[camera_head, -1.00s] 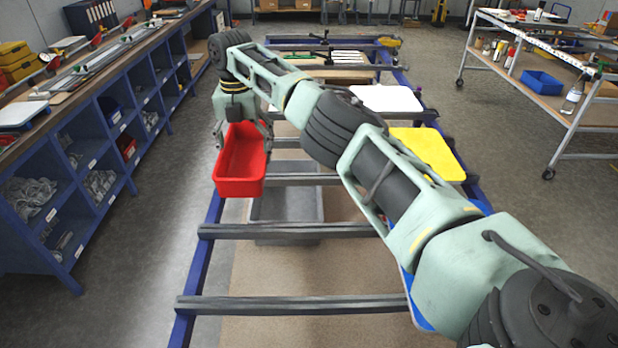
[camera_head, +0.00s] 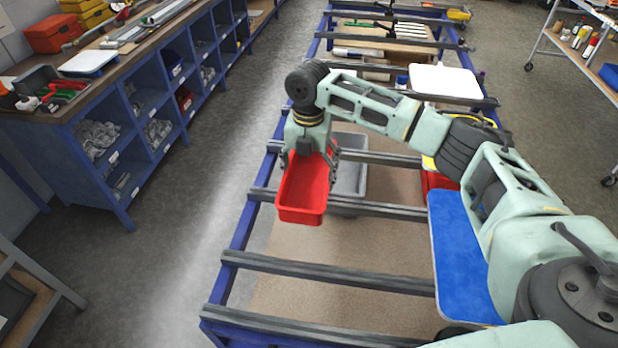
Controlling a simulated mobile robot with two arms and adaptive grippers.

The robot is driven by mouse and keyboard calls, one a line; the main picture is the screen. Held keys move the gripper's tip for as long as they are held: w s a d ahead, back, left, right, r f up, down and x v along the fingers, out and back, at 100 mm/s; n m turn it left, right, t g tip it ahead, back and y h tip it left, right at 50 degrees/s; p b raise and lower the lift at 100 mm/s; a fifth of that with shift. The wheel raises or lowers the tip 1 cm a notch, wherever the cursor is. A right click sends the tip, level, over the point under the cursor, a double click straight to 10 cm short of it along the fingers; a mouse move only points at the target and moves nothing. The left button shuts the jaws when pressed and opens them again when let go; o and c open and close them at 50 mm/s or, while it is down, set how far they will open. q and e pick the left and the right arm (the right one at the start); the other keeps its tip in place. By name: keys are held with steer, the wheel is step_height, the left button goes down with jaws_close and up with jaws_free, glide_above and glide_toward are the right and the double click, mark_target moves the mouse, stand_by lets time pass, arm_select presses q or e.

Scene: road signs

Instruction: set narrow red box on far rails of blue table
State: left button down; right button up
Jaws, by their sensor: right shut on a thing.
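The narrow red box (camera_head: 303,190) is an open-topped tray held in the air over the left side of the blue table (camera_head: 237,243). My right gripper (camera_head: 311,160) points down and is shut on the box at its far end. The table has a blue frame with grey cross rails. One rail (camera_head: 325,273) lies nearer than the box, and the far rails (camera_head: 385,42) are at the top of the view. My left gripper is not in view.
A grey bin (camera_head: 350,172) sits behind the box. A blue sign (camera_head: 458,255), a partly hidden red item (camera_head: 436,183) and a white sign (camera_head: 445,80) lie along the right side. A blue shelf unit (camera_head: 120,205) stands left across a clear floor aisle.

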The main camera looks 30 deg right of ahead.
mark_target(309, 185)
step_height(309, 185, down, 4)
steer(key=shift+a+r+p, duration=0.1)
steer(key=shift+p, duration=0.8)
steer(key=shift+f, duration=0.2)
steer(key=shift+s, duration=0.1)
steer(key=o, duration=1.2)
steer(key=shift+f, duration=0.1)
step_height(309, 185, up, 12)
steer(key=b, duration=0.4)
